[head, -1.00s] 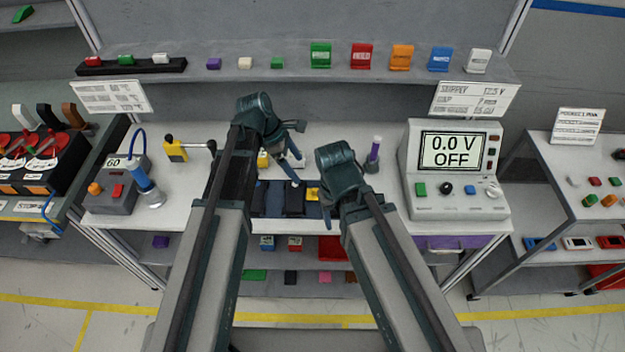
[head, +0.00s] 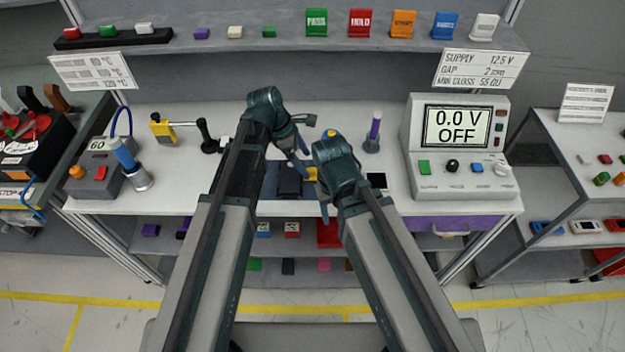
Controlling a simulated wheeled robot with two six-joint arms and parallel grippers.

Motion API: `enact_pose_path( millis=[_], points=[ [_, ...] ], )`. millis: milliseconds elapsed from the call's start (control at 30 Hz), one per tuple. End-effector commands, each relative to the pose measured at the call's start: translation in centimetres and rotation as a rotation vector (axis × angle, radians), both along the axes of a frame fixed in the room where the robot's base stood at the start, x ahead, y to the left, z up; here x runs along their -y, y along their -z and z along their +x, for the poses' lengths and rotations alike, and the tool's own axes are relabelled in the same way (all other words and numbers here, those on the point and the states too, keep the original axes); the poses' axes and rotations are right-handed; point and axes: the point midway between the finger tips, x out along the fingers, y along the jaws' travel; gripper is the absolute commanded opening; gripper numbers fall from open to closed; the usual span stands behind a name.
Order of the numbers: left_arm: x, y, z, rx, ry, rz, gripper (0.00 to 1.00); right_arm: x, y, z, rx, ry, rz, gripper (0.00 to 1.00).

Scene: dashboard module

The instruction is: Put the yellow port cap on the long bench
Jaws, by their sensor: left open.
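A small yellow piece (head: 311,173) shows between my two arms, by the dark blocks on the long bench (head: 185,192). It may be the yellow port cap, but it is partly covered and I cannot tell. Another yellow bit (head: 330,133) shows just above my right wrist. My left gripper (head: 306,146) is open over the middle of the bench, with nothing seen between its fingers. My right gripper (head: 325,205) points down at the bench's front, and my own wrist hides most of it.
A power supply reading 0.0 V OFF (head: 456,150) stands on the bench's right. A purple-topped post (head: 374,132), a yellow-and-black tool (head: 163,130) and a grey box (head: 98,172) stand on the bench too. A shelf (head: 270,46) with coloured blocks runs behind.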

Motion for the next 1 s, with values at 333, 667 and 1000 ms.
enact_pose_path(
  millis=[333, 667, 1000],
  points=[
    [0.6, 1.2, 0.1, 0.001, 0.002, 0.000, 0.93, 0.0, 1.2, 0.0, 0.000, 0.000, 0.000, 0.56],
    [2.3, 4.8, 0.3, -0.001, 0.001, 0.000, 0.93, 0.0, 4.8, 0.0, 0.000, 0.000, 0.000, 0.56],
    [2.5, 4.6, 0.3, 0.000, 0.001, 0.000, 0.82, 0.0, 4.6, 0.0, 0.000, 0.000, 0.000, 0.56]
  ],
)
